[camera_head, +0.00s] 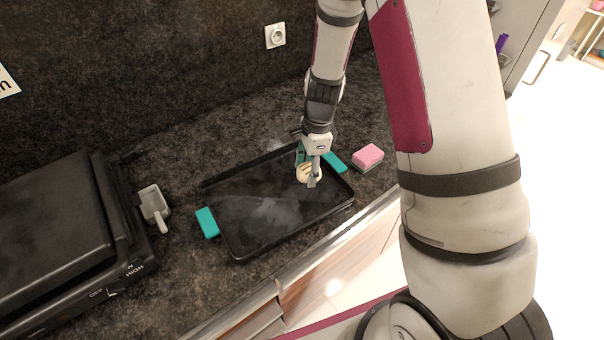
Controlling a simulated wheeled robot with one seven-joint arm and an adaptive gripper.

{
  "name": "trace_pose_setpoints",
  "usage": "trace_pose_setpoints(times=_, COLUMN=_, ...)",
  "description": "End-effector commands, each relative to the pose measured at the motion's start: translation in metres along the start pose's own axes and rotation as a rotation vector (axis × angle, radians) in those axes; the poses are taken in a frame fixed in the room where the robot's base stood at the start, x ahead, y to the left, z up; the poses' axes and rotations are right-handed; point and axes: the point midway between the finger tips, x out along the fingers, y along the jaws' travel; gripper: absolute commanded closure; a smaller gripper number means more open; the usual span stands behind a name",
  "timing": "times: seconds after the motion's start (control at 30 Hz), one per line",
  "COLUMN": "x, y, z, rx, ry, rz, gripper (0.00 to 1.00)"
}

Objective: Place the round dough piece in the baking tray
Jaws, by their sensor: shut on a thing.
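The baking tray (262,226) is black and rectangular with a raised rim and teal handles at its two ends. It lies flat on the dark countertop. The round dough piece (303,178) is pale beige and shows at the right end of the tray. My gripper (311,180) points down over that end and is shut on the dough piece, with a finger in front of it. The dough is within the tray's outline in this view. I cannot tell whether it touches the tray floor. Part of it is hidden by the gripper.
The counter's front edge (300,262) runs close to the tray. The tray's middle and left are empty.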

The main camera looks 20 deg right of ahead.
Motion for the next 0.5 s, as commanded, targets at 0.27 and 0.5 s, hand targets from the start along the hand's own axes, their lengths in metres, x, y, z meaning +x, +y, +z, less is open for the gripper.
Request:
trace_pose_setpoints(times=0.27, x=0.007, y=-0.018, z=0.012, rx=0.0, ry=0.0, rz=0.002, gripper=0.81)
trace_pose_setpoints(times=0.5, x=0.034, y=-0.017, z=0.008, rx=0.001, ry=0.0, rz=0.002, gripper=0.81)
